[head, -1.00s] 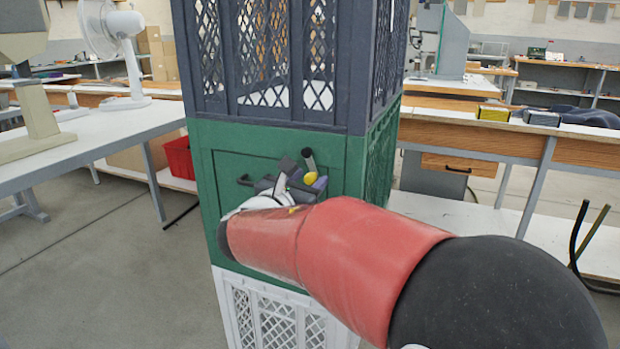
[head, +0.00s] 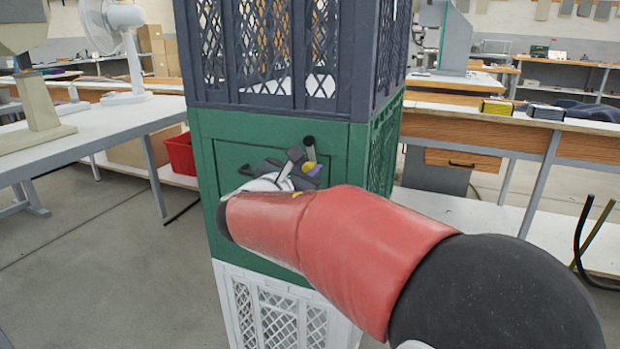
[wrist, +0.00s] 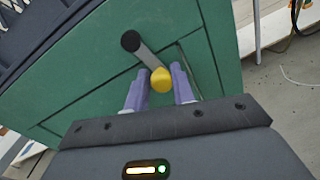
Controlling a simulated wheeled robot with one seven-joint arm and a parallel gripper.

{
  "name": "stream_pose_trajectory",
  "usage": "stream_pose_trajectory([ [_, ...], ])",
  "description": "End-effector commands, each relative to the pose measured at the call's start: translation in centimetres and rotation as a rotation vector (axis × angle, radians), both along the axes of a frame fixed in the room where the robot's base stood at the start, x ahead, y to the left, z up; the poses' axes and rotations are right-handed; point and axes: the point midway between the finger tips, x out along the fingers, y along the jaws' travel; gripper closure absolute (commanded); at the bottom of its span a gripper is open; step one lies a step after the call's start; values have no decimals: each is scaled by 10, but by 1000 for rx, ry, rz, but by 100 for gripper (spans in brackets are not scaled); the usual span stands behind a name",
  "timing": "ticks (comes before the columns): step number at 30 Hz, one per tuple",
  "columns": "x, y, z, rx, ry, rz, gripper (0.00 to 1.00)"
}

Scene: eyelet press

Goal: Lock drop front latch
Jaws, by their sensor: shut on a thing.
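The latch is a short grey lever on a black round pivot (wrist: 131,41), with a yellow knob (wrist: 160,80) at its lower end. It sits on the green crate's front, at the upper right of the drop front panel (wrist: 88,85). In the wrist view the lever slants down to the right. My gripper (wrist: 158,86) is shut on the yellow knob, one purple finger on each side. In the head view the gripper (head: 308,172) partly hides the knob (head: 309,166), and the pivot (head: 308,141) shows above it.
The green crate (head: 358,150) stands between a dark crate (head: 290,115) above and a white crate (head: 245,300) below. A black handle (head: 245,171) is on the panel, left of the latch. Tables stand left (head: 100,125) and right (head: 480,125).

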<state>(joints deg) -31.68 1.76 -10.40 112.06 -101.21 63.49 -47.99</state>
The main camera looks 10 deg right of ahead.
Motion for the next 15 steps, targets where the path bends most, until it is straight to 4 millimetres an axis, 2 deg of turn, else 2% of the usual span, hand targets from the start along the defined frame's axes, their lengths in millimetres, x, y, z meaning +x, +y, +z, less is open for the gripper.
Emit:
stream_pose_trajectory([
  [1, 1, 0, -6, 43, -39, -5, 98],
  [6, 5, 5, -3, 151, -116, -5, 98],
  [15, 5, 5, 1, 172, -128, -7, 98],
])
